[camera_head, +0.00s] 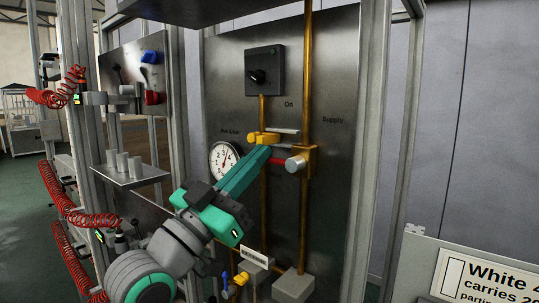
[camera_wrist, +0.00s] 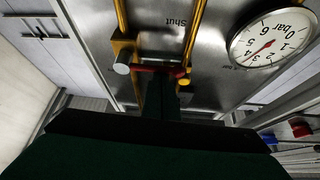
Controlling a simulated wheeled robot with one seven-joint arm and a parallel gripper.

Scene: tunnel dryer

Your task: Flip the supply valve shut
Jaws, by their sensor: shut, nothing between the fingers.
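The supply valve (camera_head: 306,162) is a brass body on the right vertical pipe, with a silver round hub at its front. It also shows in the wrist view (camera_wrist: 124,46). Its red lever (camera_head: 282,162) reaches left from the hub, lying crosswise to the pipe. In the wrist view the red lever (camera_wrist: 150,69) runs across just beyond the fingertips. My gripper (camera_head: 266,153) is shut and empty, its tips close to the lever's left part. My gripper (camera_wrist: 164,82) hides some of the panel behind it; I cannot tell whether it touches the lever.
A pressure gauge (camera_head: 223,158) is left of my gripper. A dark switch box (camera_head: 264,70) sits above, marked "On" below it. A second brass fitting (camera_head: 264,138) is on the left pipe. Metal frame posts (camera_head: 376,130) border the panel. A shelf with cylinders (camera_head: 130,176) stands left.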

